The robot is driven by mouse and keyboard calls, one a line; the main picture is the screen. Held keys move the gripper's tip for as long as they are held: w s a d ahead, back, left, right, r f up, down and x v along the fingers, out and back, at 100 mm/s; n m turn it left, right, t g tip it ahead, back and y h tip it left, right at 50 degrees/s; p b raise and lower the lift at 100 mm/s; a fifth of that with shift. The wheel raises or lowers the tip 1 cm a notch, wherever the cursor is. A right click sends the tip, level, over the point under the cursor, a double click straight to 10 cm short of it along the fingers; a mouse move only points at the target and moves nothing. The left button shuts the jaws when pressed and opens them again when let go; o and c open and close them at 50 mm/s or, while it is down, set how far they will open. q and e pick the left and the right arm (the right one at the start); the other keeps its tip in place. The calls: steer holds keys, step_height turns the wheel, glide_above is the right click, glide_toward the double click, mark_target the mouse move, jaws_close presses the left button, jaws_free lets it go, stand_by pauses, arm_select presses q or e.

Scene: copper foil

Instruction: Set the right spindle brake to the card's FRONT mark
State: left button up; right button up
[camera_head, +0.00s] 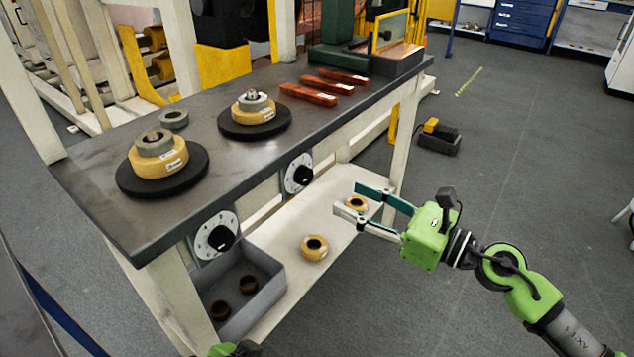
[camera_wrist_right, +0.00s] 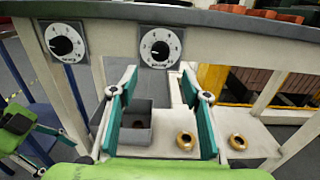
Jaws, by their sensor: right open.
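The right spindle brake dial (camera_head: 291,166) is a pale round plate with a black knob (camera_head: 302,176) on the workbench's front edge. It also shows in the right wrist view (camera_wrist_right: 147,40), ahead of and between the fingers; its setting is too small to read. A similar left dial (camera_head: 205,236) is nearer. My right gripper (camera_head: 348,198) is open and empty, right of the right dial and apart from it. Its teal-sided fingers frame the right wrist view (camera_wrist_right: 163,92). I cannot identify the card.
The dark benchtop (camera_head: 105,215) carries two spindles with tape rolls (camera_head: 170,160) (camera_head: 262,117) and several copper-red bars (camera_head: 308,95). The lower shelf (camera_head: 290,285) holds a grey bin (camera_head: 268,268) and two rolls (camera_head: 314,254) (camera_head: 352,208). A bench leg (camera_head: 403,135) stands beyond my right gripper.

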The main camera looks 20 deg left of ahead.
mark_target(309, 178)
steer(key=x, duration=0.9)
steer(key=shift+w+a+f, duration=0.1)
steer(key=shift+a, duration=0.1)
arm_select(q)
steer(key=shift+w+d+r+t, duration=0.15)
steer(key=shift+w+r+t, duration=0.1)
steer(key=shift+w, duration=0.2)
steer(key=shift+w+d+r+t, duration=0.1)
steer(key=shift+w+t, duration=0.15)
steer(key=shift+w, duration=0.15)
arm_select(e)
steer(key=shift+w+a, duration=0.15)
steer(key=shift+a, duration=0.25)
steer(key=c, duration=1.1)
